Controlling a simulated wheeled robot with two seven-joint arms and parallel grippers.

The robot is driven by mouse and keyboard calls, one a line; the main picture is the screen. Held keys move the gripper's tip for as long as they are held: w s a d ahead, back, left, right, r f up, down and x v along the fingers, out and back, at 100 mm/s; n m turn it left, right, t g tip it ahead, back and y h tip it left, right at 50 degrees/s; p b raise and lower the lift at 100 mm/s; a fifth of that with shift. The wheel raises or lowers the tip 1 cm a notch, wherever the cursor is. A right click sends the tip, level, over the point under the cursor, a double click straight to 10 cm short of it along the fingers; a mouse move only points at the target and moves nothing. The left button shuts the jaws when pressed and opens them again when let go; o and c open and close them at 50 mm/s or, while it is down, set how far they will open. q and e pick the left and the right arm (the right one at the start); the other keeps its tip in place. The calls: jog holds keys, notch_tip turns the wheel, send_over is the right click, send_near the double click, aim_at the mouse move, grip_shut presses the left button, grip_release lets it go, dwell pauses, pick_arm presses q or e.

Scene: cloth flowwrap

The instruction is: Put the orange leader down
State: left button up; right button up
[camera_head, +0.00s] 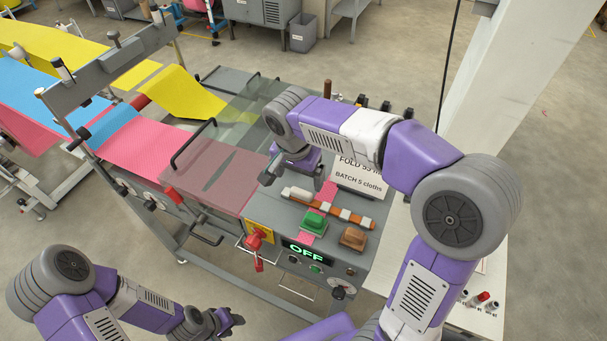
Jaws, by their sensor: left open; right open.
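An orange strip with white bands (345,214), which looks like the orange leader, lies slantwise on the grey machine top behind the green and brown blocks. My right gripper (268,178) is open over the machine, left of the strip and apart from it in the picture. Part of it is hidden by my own wrist, and I see nothing held in it. My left gripper (232,322) is open and empty at the bottom of the view, in front of the machine and away from the strip.
A green block (314,222) and a brown block (353,238) sit near the front panel, which reads OFF (305,251). A clear cover (215,170) lies over the pink cloth (140,148). A red-handled switch (257,240) projects at the front. A sign (360,176) stands behind the strip.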

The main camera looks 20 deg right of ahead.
aim_at(301, 192)
jog(key=shift+w+f, duration=0.2)
jog(key=shift+f, duration=0.05)
jog(key=f, duration=0.6)
jog(key=shift+d+f, duration=0.35)
jog(key=shift+s, duration=0.1)
jog(key=shift+c, duration=0.4)
jog(key=shift+r, duration=0.1)
jog(key=c, duration=1.2)
